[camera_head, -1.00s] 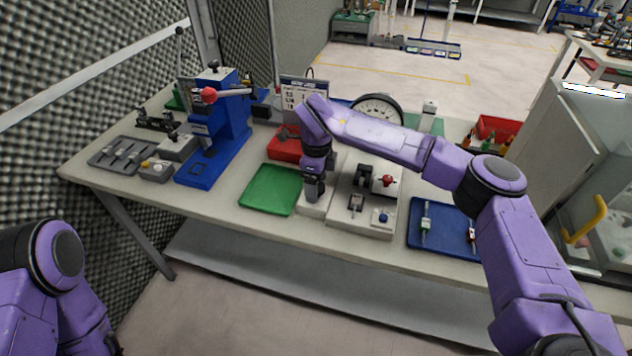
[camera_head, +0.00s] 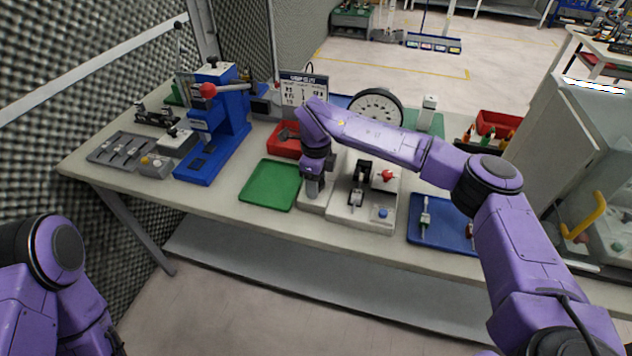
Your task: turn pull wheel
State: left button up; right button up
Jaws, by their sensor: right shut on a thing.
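A white bench fixture (camera_head: 345,214) stands near the table's front edge. It carries dark clamp parts (camera_head: 357,198), a red knob (camera_head: 386,176) and a blue button (camera_head: 381,213). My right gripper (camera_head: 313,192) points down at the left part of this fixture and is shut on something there. The pull wheel is not clearly visible; the gripper and wrist cover that spot. A large round dial gauge (camera_head: 376,105) stands behind my right forearm. My left arm shows at the lower left, with its gripper out of view.
A green tray (camera_head: 270,184) lies left of the fixture and a blue tray (camera_head: 440,222) right of it. A red bin (camera_head: 284,140) sits behind the green tray. A blue press (camera_head: 212,135) with a red-knobbed lever stands further left. A glass-sided cabinet (camera_head: 585,170) is at right.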

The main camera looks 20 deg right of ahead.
jog(key=m+b, duration=0.2)
jog(key=m, duration=0.2)
jog(key=shift+f+m+b, duration=0.15)
jog(key=shift+m+b, duration=0.15)
jog(key=shift+b, duration=0.05)
jog(key=m+b, duration=0.2)
jog(key=m, duration=0.2)
jog(key=shift+b, duration=0.35)
jog(key=m+b, duration=0.3)
jog(key=m, duration=0.2)
jog(key=shift+m+b, duration=1.75)
jog(key=shift+m, duration=0.45)
jog(key=shift+r, duration=0.2)
jog(key=o, duration=1)
jog(key=shift+o, duration=0.2)
notch_tip(320, 180, up, 10)
jog(key=shift+r, duration=0.25)
